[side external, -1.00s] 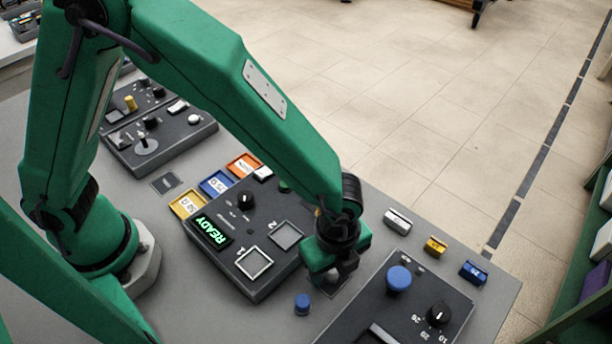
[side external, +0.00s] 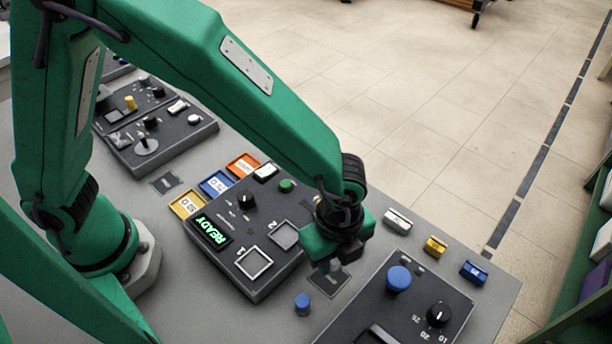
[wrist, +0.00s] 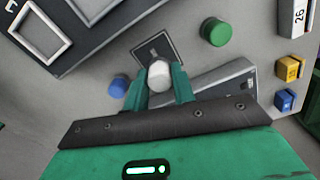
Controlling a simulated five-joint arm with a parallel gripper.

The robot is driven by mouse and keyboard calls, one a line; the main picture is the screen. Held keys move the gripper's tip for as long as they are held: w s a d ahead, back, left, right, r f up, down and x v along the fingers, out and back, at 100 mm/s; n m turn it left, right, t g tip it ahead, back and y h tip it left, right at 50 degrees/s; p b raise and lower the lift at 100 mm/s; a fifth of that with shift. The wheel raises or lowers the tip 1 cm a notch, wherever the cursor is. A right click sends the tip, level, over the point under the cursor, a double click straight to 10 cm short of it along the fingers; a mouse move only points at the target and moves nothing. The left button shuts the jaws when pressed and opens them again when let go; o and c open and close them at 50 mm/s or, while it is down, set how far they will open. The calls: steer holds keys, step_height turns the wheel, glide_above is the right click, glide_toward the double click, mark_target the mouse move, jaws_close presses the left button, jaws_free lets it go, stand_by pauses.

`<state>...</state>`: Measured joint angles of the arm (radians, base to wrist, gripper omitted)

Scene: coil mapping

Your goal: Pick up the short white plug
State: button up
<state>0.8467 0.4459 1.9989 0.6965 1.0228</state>
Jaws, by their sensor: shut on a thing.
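The short white plug (wrist: 159,75) shows in the wrist view as a pale round top between my two green fingers. My gripper (wrist: 161,88) is shut on it. In the side external view my gripper (side external: 329,266) hangs above a dark square pad (side external: 330,285) on the grey table, between the two consoles. The plug is hard to make out there, hidden by the dark fingers. The pad (wrist: 157,45) also shows just past the plug in the wrist view.
A blue plug (side external: 302,303) stands close by on the table; a green plug (wrist: 216,32) shows in the wrist view. The READY console (side external: 250,275) lies left, another console (side external: 370,310) right. White (side external: 397,220), yellow (side external: 435,246) and blue (side external: 473,271) blocks line the far edge.

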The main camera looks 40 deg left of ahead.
step_height(320, 180, up, 7)
steer(key=shift+f, duration=0.2)
steer(key=shift+a, duration=0.1)
stand_by(0.5)
